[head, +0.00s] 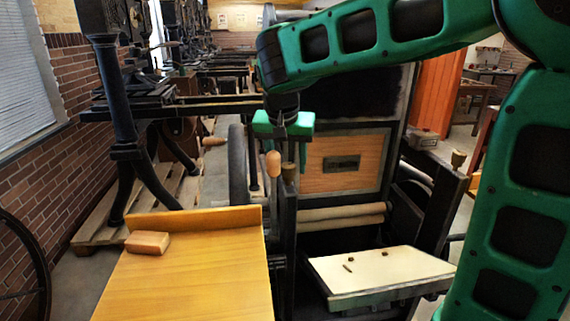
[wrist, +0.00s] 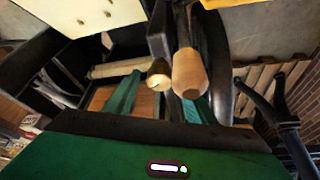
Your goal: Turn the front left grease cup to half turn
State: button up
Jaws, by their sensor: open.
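The front left grease cup (head: 289,170) is a small brass-coloured cup on top of the dark left post of the press. In the wrist view the cup (wrist: 159,76) shows between my two green fingers, and a gap is visible on each side. My gripper (head: 290,160) is open and points down just above the cup in the head view; it also shows in the wrist view (wrist: 160,92). The fingers do not appear to touch the cup. Its turn position is too small to read.
A wooden handle (head: 273,163) stands close beside the cup, and looms large in the wrist view (wrist: 190,72). Another grease cup (head: 458,158) tops the right post. A pale board (head: 380,268) is at front right. A wooden table (head: 190,275) with a block (head: 147,242) is at left.

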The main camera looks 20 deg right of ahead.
jog(key=shift+f, duration=0.1)
jog(key=c, duration=1)
jog(key=shift+c, duration=0.2)
jog(key=shift+m, duration=0.3)
jog(key=m, duration=0.1)
jog(key=m+g+h, duration=0.1)
jog(key=m, duration=0.1)
jog(key=shift+w+a, duration=0.2)
jog(key=m, duration=0.2)
jog(key=m+g+h, duration=0.1)
jog(key=m, duration=0.2)
jog(key=shift+w+g, duration=0.15)
jog(key=shift+g, duration=0.15)
jog(key=shift+r, duration=0.2)
